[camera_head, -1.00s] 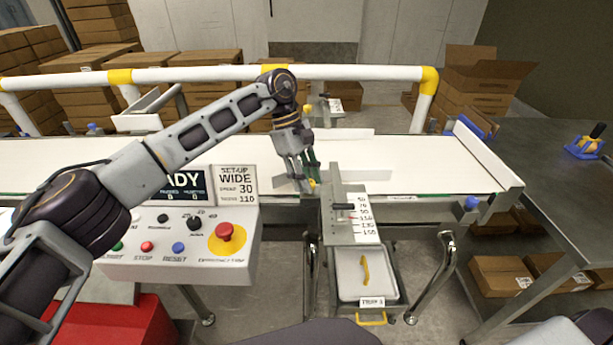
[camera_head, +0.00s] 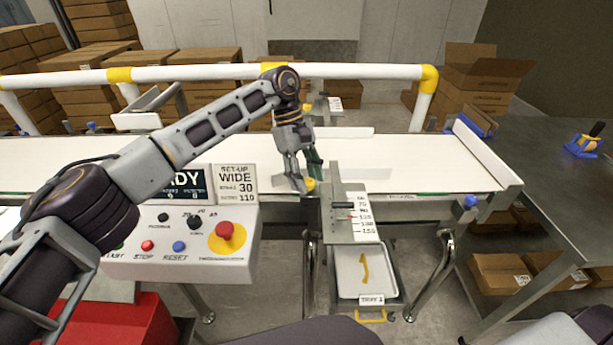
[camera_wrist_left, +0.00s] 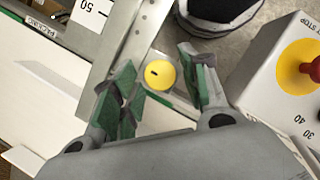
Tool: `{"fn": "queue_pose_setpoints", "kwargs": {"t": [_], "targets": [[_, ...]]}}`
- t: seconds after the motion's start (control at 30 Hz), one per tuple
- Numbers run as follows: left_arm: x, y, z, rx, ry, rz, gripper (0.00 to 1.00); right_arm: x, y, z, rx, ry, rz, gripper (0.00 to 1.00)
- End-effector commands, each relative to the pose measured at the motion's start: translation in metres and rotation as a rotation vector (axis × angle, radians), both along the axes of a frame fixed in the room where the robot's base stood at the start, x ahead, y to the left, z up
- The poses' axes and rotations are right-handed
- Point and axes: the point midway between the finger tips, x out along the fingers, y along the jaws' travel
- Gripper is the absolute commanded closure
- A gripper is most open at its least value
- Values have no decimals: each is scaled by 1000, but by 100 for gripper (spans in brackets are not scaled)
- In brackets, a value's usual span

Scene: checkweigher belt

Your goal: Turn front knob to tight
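The front knob is a round yellow disc with a small dark mark (camera_wrist_left: 160,75), seen face-on in the left wrist view. In the head view it shows as a small yellow spot (camera_head: 310,184) at the near edge of the belt, partly hidden by the fingers. My left gripper (camera_head: 303,180) reaches down to it from above. In the left wrist view its green-padded fingers (camera_wrist_left: 162,84) are apart, one on each side of the knob, with narrow gaps visible. My right gripper is out of view.
A metal bracket with a numbered scale (camera_head: 362,215) stands right beside the knob. The control box with a red emergency button (camera_head: 226,232) is to the left. A white guard rail (camera_head: 200,74) crosses behind. A tray (camera_head: 345,280) sits below the scale.

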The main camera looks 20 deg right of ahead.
Motion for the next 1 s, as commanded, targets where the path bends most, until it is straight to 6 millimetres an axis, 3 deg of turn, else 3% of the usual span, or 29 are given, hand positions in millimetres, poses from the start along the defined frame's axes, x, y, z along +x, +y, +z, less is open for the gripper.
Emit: {"fn": "queue_pose_setpoints", "kwargs": {"t": [0.53, 1.0], "targets": [[2, 1, 7, 0, 0, 0, 49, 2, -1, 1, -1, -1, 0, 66], [22, 11, 60, 0, 0, 1, 49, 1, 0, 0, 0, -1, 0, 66]]}}
